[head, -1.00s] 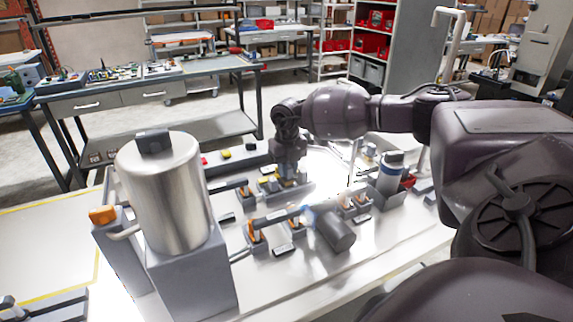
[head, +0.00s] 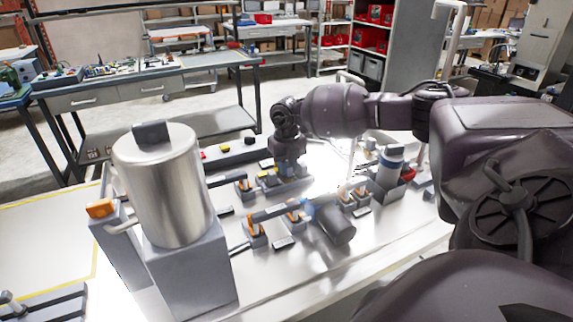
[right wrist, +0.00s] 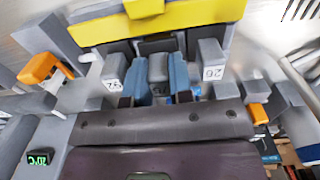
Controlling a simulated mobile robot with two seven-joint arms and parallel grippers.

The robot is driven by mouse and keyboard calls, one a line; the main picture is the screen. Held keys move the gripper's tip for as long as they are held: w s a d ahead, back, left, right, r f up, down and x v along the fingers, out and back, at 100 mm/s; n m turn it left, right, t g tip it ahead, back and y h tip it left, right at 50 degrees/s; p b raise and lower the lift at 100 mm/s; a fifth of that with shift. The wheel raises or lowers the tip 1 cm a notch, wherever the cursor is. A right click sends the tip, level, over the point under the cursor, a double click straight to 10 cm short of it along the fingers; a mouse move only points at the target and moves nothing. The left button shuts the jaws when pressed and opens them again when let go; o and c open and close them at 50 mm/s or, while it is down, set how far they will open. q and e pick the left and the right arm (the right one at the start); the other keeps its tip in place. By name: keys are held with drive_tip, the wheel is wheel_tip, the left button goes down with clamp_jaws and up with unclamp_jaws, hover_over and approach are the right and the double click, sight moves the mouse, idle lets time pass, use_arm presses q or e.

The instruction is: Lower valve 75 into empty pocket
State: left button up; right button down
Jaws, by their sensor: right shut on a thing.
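My right gripper (head: 290,174) reaches down over the row of small grey units on the white table. In the right wrist view its blue fingers (right wrist: 161,82) are shut on a grey block, valve 75 (right wrist: 157,68). A "75" label (right wrist: 112,85) shows on a grey block left of the fingers, and a "20" label (right wrist: 212,73) on a block to the right. The held valve's lower end and the pocket under it are hidden, so I cannot tell whether they touch. My left gripper is not in view.
A steel tank (head: 165,185) stands at the left on a grey box. A dark cylinder (head: 335,222) and units with orange parts (head: 255,230) lie in front of the gripper. A yellow bar (right wrist: 160,24) crosses close beyond the fingers.

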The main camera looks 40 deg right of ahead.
drive_tip(key=shift+f, duration=0.5)
drive_tip(key=c, duration=0.9)
unclamp_jaws()
wheel_tip(320, 180, up, 10)
drive_tip(key=shift+r, duration=0.45)
